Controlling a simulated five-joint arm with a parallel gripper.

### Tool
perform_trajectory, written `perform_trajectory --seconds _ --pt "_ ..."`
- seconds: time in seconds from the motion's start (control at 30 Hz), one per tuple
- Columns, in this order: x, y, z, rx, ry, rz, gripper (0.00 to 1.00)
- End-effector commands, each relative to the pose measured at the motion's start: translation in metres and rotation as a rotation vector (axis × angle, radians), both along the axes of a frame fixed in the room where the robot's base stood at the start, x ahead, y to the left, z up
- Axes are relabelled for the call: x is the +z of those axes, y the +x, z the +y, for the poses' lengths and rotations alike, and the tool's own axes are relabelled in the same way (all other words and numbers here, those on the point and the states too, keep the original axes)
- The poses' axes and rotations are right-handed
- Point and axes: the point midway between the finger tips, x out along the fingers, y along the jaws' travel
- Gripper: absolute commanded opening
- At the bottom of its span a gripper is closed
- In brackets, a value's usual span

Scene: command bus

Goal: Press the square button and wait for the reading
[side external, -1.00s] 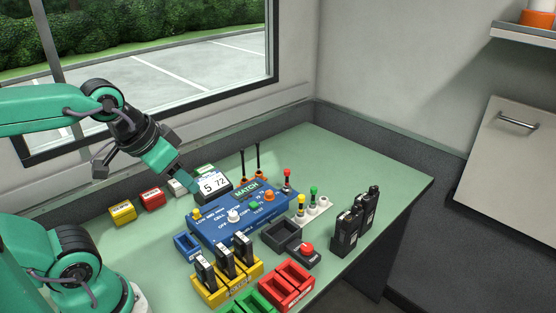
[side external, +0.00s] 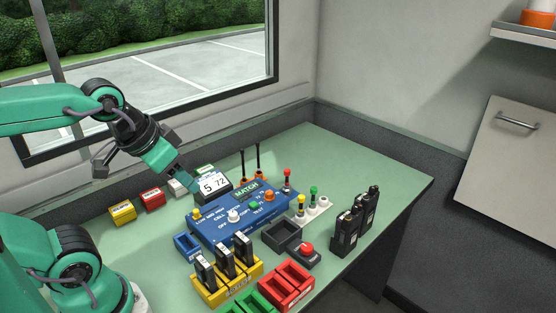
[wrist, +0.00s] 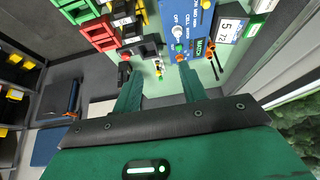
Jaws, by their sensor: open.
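A blue tester box (side external: 212,235) lies on the green bench, with a white knob (side external: 233,215), a yellow button and an orange round button (side external: 268,196) on its top. A small green button (side external: 254,205), which looks square, sits near the TEST label. It also shows in the wrist view (wrist: 178,47). A green strip on the box reads MATCH. A white display (side external: 213,185) behind it appears to read 5 and 72. My gripper (side external: 192,190) hangs above the bench behind the box's left end, close to the display and apart from the green button. In the wrist view its two fingers (wrist: 160,90) are spread and empty.
Yellow holders (side external: 228,285) with black-and-white units and red trays (side external: 287,287) stand in front of the box. Black handheld units (side external: 346,230) stand to the right, near coloured-tipped posts. Two thin antennas (side external: 258,160) rise behind. The bench's far right is clear.

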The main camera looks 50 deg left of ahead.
Motion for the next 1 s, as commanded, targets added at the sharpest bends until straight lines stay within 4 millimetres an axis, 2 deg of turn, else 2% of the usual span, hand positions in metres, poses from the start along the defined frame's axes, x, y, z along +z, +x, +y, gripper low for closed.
perform_trajectory --seconds 0.03,0.2,1.0 --pt "0.0000 0.0000 0.0000 0.000 0.000 0.000 0.33" --pt "0.0000 0.0000 0.0000 0.000 0.000 0.000 0.00" --pt "0.0000 0.0000 0.0000 0.000 0.000 0.000 0.00"
